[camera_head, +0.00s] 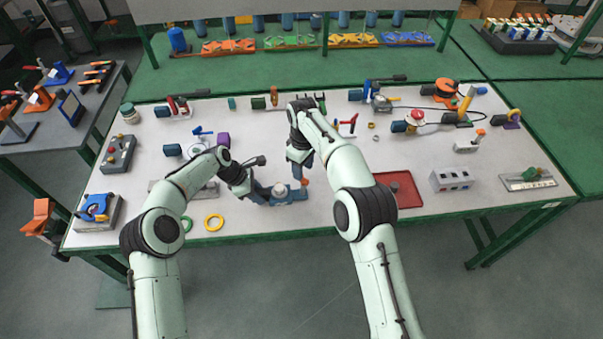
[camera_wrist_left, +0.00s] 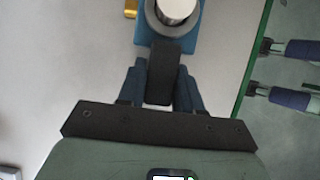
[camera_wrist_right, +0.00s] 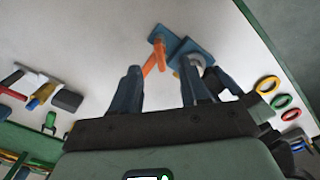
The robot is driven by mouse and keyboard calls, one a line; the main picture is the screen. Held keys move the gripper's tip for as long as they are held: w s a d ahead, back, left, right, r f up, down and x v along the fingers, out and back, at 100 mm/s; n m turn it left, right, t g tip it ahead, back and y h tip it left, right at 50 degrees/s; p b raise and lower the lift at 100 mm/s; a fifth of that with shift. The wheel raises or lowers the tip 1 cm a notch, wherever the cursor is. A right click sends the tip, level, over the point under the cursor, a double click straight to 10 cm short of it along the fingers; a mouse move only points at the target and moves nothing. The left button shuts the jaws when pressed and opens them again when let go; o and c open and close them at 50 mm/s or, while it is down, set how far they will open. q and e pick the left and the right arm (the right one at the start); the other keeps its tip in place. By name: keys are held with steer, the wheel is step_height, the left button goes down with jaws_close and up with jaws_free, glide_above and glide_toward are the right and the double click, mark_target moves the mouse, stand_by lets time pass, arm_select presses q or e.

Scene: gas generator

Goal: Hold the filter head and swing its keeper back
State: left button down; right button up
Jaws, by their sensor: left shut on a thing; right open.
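The filter head is a blue block (camera_head: 290,195) with a round grey top (camera_head: 279,190), near the table's front edge. Its dark grip (camera_wrist_left: 163,75) lies between the fingers of my left gripper (camera_wrist_left: 162,70), which is shut on it. The keeper is an orange lever (camera_wrist_right: 153,60) at the block's side; its tip also shows in the head view (camera_head: 305,182). My right gripper (camera_wrist_right: 160,68) is open and empty. It points down at the keeper, which shows beyond and between its fingers, apart from them. The right hand partly hides the area in the head view.
A red tray (camera_head: 403,190) lies to the right of the filter head. Yellow (camera_head: 214,222) and green rings lie to the left near the front edge. Several tools and fittings stand along the table's back. The white tabletop between them is mostly clear.

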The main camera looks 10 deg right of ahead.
steer(key=shift+f, duration=2.3)
jaws_close()
